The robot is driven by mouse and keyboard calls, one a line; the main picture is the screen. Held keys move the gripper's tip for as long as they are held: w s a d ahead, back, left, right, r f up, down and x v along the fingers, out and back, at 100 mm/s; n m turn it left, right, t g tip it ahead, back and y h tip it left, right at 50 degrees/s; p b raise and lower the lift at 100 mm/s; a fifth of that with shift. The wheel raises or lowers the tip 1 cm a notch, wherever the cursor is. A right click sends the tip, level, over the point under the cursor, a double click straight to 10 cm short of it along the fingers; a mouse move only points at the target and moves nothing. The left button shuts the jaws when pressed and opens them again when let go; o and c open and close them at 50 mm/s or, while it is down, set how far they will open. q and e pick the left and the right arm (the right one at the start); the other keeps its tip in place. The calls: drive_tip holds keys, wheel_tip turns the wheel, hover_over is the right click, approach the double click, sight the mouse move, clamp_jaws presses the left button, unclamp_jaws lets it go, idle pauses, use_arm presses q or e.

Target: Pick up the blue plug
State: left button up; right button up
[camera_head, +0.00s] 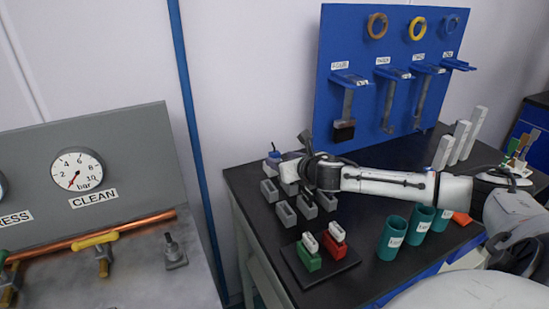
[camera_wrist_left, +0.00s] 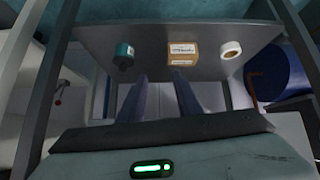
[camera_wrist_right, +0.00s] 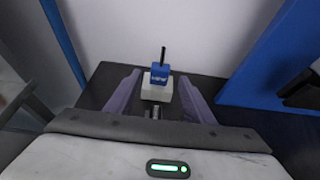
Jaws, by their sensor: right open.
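The blue plug (camera_wrist_right: 160,73) is a small blue block with a pale label and a thin black stem. In the right wrist view it stands upright on a pale grey block (camera_wrist_right: 156,92). In the head view the blue plug (camera_head: 274,152) is at the back left of the black table, partly hidden by my right gripper (camera_head: 279,158). My right gripper (camera_wrist_right: 160,78) is open, one purple finger on each side of the plug and block, with gaps visible. My left gripper (camera_wrist_left: 158,78) is open and empty, away from the plug.
Several grey sockets (camera_head: 285,213) stand in front of my right gripper. A black tray (camera_head: 322,276) holds a green and a red block. Teal cups (camera_head: 392,238) stand to the right. A blue tool board (camera_head: 350,60) rises behind. The left wrist view shows a cardboard box (camera_wrist_left: 183,54).

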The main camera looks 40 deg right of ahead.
drive_tip(key=shift+x, duration=1.3)
drive_tip(key=shift+c, duration=0.3)
drive_tip(key=c, duration=1.1)
drive_tip(key=shift+o, duration=0.2)
drive_tip(key=shift+r, duration=0.1)
